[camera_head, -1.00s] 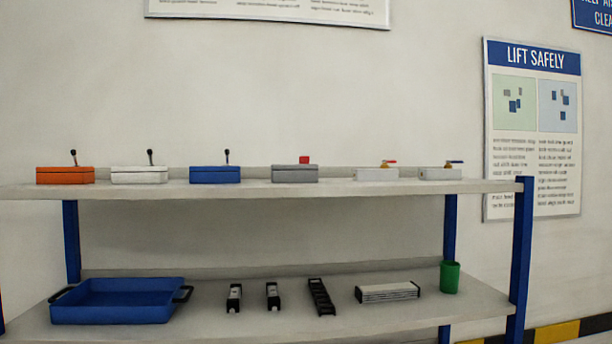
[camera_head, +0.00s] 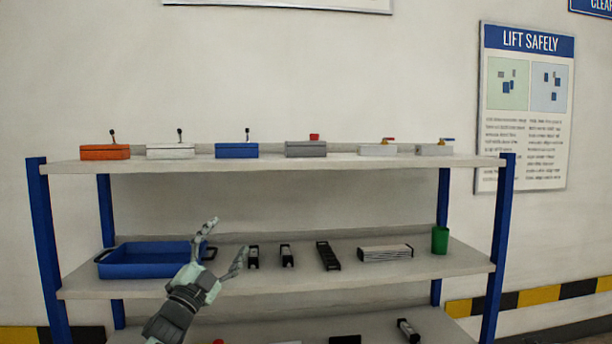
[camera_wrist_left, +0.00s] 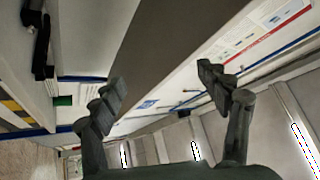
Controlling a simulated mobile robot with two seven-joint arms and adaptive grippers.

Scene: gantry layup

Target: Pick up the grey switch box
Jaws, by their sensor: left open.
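The grey switch box (camera_head: 306,149) with a red knob on top sits on the top shelf (camera_head: 270,162), right of the blue box. My left gripper (camera_head: 226,245) is open and empty. In the head view it appears in front of the middle shelf, lower and left of the grey switch box. In the left wrist view the two fingers (camera_wrist_left: 162,90) stand wide apart with nothing between them. I cannot make out the grey switch box in that view. My right gripper is not in view.
Beside it on the top shelf are a blue box (camera_head: 237,150) with a lever and a white valve box (camera_head: 378,150); orange and white lever boxes stand further left. The middle shelf holds a blue tray (camera_head: 150,262), several black parts and a green cup (camera_head: 440,240). Blue posts bound the rack.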

